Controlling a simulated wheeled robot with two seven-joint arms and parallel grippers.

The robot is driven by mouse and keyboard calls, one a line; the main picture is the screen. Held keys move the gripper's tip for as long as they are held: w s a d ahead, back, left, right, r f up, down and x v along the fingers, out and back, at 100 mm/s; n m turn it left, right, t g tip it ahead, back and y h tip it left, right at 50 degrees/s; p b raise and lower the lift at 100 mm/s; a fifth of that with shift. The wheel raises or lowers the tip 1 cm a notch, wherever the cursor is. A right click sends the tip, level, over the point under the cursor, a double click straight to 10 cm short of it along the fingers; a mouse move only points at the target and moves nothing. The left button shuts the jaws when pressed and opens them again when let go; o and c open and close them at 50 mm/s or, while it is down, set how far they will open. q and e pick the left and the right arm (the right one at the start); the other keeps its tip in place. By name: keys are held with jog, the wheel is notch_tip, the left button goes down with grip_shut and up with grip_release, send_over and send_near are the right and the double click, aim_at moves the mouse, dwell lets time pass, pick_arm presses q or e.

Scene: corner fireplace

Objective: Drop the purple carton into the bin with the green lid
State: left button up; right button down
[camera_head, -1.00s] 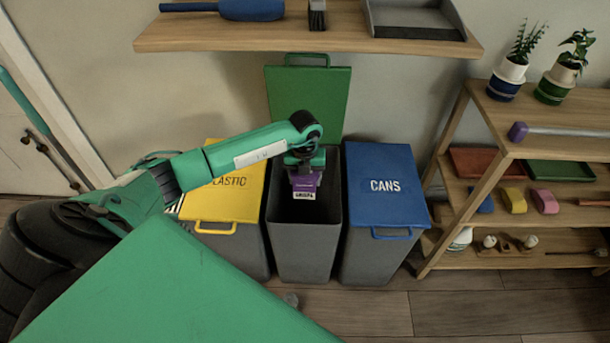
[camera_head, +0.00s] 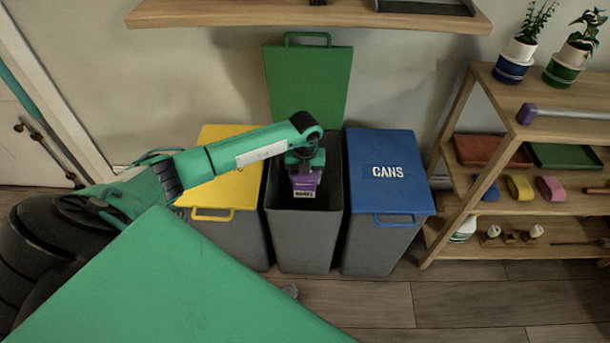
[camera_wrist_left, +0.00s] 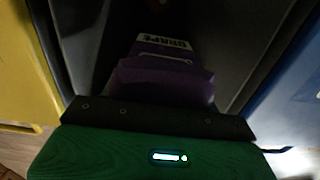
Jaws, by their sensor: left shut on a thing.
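The purple carton (camera_head: 305,183) hangs in my left gripper (camera_head: 304,168) over the open mouth of the middle grey bin (camera_head: 304,241). The bin's green lid (camera_head: 307,85) stands raised against the wall behind it. In the left wrist view the purple carton (camera_wrist_left: 165,77) shows a white label reading GRAPE, with the dark bin walls (camera_wrist_left: 85,50) around it. The gripper's dark jaw edge lies across the carton's near end, and the fingertips are hidden. My left gripper is shut on the carton. My right gripper is not in view.
A bin with a shut yellow lid (camera_head: 232,160) stands to the left. A bin with a shut blue lid (camera_head: 385,172) marked CANS stands to the right. A wooden wall shelf (camera_head: 310,14) hangs above; a wooden rack (camera_head: 472,150) with plants and small things is at the right.

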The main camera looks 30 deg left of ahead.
pick_arm(q)
jog(key=o, duration=1.1)
jog(key=shift+c, duration=0.2)
